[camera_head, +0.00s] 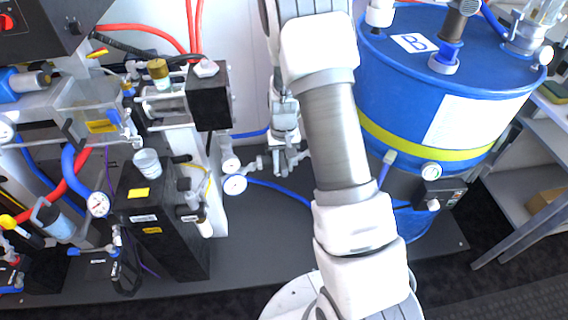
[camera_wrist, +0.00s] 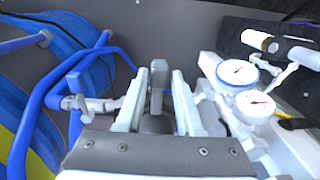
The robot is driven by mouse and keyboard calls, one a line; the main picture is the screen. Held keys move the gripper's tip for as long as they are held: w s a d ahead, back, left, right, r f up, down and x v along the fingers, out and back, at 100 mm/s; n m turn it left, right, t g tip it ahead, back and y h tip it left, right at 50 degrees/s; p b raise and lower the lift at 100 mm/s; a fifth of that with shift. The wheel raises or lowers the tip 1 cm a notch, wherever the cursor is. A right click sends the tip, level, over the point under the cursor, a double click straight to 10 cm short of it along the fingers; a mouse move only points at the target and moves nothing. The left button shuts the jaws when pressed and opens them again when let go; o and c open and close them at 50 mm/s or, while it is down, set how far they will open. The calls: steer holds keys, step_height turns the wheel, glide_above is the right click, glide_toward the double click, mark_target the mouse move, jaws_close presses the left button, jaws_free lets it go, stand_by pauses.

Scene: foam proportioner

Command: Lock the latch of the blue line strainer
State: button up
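My gripper (camera_wrist: 160,98) points down at grey fittings on the blue line. Its two pale fingers stand apart in the wrist view. A narrow grey upright lever (camera_wrist: 158,82), apparently the latch, shows between them with a small gap on each side. A rounded grey body (camera_wrist: 154,123), likely the strainer, shows below the lever, partly hidden by my gripper. In the head view, grey fittings (camera_head: 256,164) sit beside the blue hose, and my arm hides part of that area. I cannot tell whether the latch is locked.
Two white gauges (camera_wrist: 238,72) (camera_wrist: 257,104) stand close to the right of my fingers. A blue hose (camera_wrist: 75,66) and a large blue drum (camera_head: 405,90) lie on the other side. A black tank (camera_head: 165,225) stands left in the head view. The dark base plate (camera_head: 255,240) has free room in front.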

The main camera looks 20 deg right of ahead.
steer(key=shift+o, duration=1.2)
step_height(320, 180, up, 17)
steer(key=p, duration=0.4)
steer(key=shift+r, duration=0.2)
step_height(320, 180, up, 8)
steer(key=t+p, duration=0.1)
steer(key=p, duration=0.1)
glide_above(284, 166)
steer(key=s+a, duration=0.2)
steer(key=s, duration=0.1)
steer(key=s+a+r+n+t+p, duration=0.1)
steer(key=s+r+p, duration=0.3)
steer(key=s+r, duration=0.5)
steer(key=s+a+r+n+t+p, duration=0.1)
steer(key=s+a+r+t+p, duration=0.2)
steer(key=s+r, duration=0.7)
steer(key=shift+s+r+t+p, duration=0.3)
steer(key=shift+s+p, duration=0.15)
steer(key=shift+s, duration=0.05)
